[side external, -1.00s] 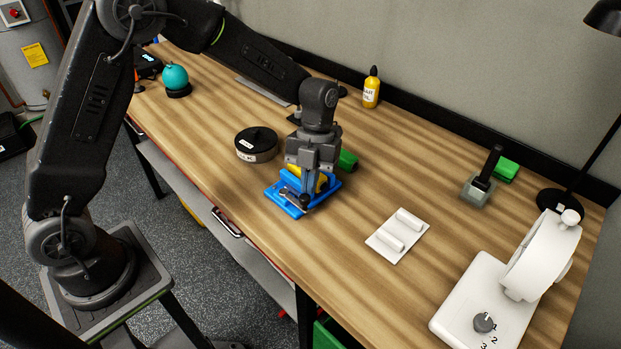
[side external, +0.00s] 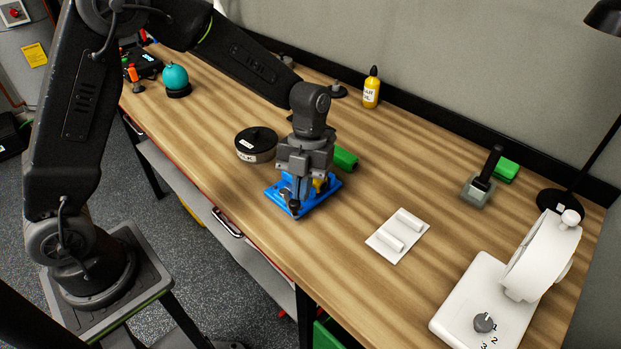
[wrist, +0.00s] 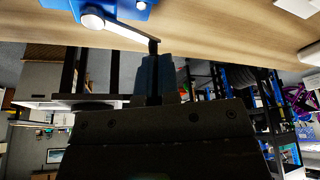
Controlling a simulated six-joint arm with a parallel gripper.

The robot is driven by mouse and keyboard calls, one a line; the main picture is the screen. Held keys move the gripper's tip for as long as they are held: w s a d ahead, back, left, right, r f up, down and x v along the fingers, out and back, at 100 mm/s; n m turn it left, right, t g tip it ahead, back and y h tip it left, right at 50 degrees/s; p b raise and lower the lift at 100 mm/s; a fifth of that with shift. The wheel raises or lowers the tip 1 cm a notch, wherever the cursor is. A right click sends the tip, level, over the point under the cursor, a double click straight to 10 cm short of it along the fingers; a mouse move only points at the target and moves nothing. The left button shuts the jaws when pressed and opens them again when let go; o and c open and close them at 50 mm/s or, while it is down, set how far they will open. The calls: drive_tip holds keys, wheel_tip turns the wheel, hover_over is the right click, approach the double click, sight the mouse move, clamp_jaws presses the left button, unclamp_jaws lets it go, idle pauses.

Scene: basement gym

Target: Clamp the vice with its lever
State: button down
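The blue vice (side external: 327,187) sits on the wooden bench in the side view, partly hidden behind my gripper. Its blue body shows at the top edge of the wrist view (wrist: 140,4). A silver lever (wrist: 122,31) runs from a round pivot on the vice to an upright dark handle (wrist: 153,47). My gripper (side external: 295,203) points down over the vice's front side. In the wrist view its blue fingers (wrist: 157,72) are on both sides of the handle and appear closed on it. The vice's jaws are mostly hidden.
A dark round tin (side external: 256,146) stands left of the vice, and a green block (side external: 345,159) lies close behind it. A white plate with two bars (side external: 398,235) lies to the right. A white machine (side external: 480,300) stands at the right front. The bench between is clear.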

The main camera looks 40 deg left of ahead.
sight(288, 197)
drive_tip(key=shift+s+a+f, duration=0.1)
drive_tip(key=shift+s+a, duration=0.05)
drive_tip(key=shift+s, duration=0.65)
drive_tip(key=shift+s+a+f, duration=0.1)
drive_tip(key=shift+s, duration=0.75)
drive_tip(key=shift+s+a, duration=0.55)
idle(1.2)
drive_tip(key=shift+w+r, duration=0.1)
drive_tip(key=shift+w, duration=0.05)
drive_tip(key=w+d, duration=0.3)
drive_tip(key=shift+w+r, duration=0.15)
drive_tip(key=shift+r, duration=0.25)
wheel_tip(288, 197, up, 9)
drive_tip(key=w+d, duration=0.2)
drive_tip(key=shift+f, duration=0.1)
